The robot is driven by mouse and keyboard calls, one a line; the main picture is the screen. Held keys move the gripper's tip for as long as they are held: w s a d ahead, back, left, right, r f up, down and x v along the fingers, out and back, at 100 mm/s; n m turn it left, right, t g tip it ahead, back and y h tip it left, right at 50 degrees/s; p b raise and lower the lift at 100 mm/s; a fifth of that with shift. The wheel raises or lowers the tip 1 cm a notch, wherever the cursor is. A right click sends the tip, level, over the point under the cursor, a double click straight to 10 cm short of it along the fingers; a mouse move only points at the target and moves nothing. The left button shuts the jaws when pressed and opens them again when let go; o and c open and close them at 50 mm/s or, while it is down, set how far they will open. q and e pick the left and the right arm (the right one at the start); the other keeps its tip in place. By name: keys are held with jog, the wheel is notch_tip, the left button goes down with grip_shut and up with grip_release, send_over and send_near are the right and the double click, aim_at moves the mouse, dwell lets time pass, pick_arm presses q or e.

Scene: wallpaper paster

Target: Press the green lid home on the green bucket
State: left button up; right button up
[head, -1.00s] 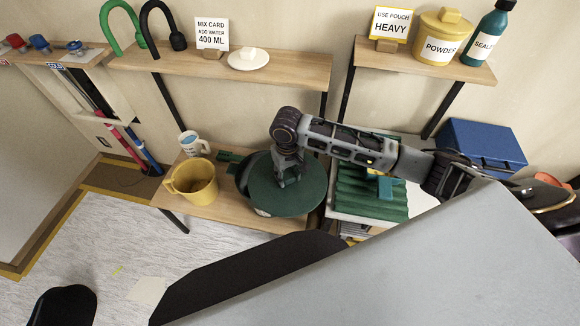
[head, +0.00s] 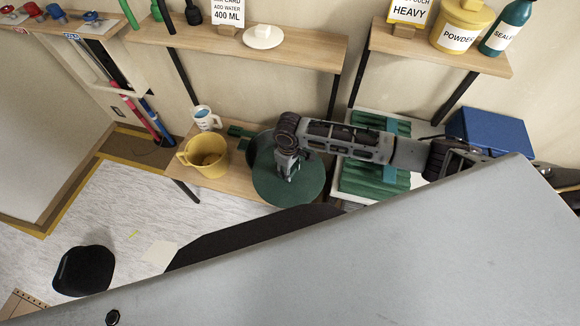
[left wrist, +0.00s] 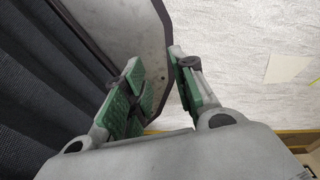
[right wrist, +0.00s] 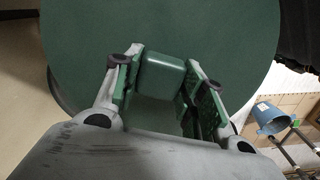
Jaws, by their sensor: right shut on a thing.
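The round green lid (head: 270,190) shows in the head view at the lower shelf, below my right gripper (head: 288,172). In the right wrist view my right gripper (right wrist: 165,85) is shut on the lid's green block-shaped knob (right wrist: 160,76), with the lid's disc (right wrist: 90,40) spreading around it. A dark rounded side shows under the lid's edge in the head view; the lid hides most of the bucket, so I cannot tell how the lid sits on it. My left gripper (left wrist: 155,85) is open and empty in the left wrist view, away from the lid.
A yellow bucket (head: 205,158) and a white mug (head: 204,117) stand left of the lid. A green ribbed tray (head: 375,180) is to its right, and a blue box (head: 484,132) farther right. An upper shelf (head: 290,54) runs above. My large grey body part covers the lower right.

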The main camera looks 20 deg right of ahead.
jog(key=shift+w+a+n, duration=0.3)
jog(key=shift+w+n, duration=0.2)
jog(key=shift+n, duration=0.7)
pick_arm(q)
jog(key=shift+a, duration=0.6)
pick_arm(e)
jog(key=shift+w+a+n, duration=0.1)
jog(key=shift+n, duration=0.4)
pick_arm(q)
jog(key=shift+d, duration=0.1)
pick_arm(e)
jog(key=shift+n, duration=0.3)
pick_arm(q)
jog(key=shift+w+d, duration=0.1)
pick_arm(e)
jog(key=shift+w, duration=0.1)
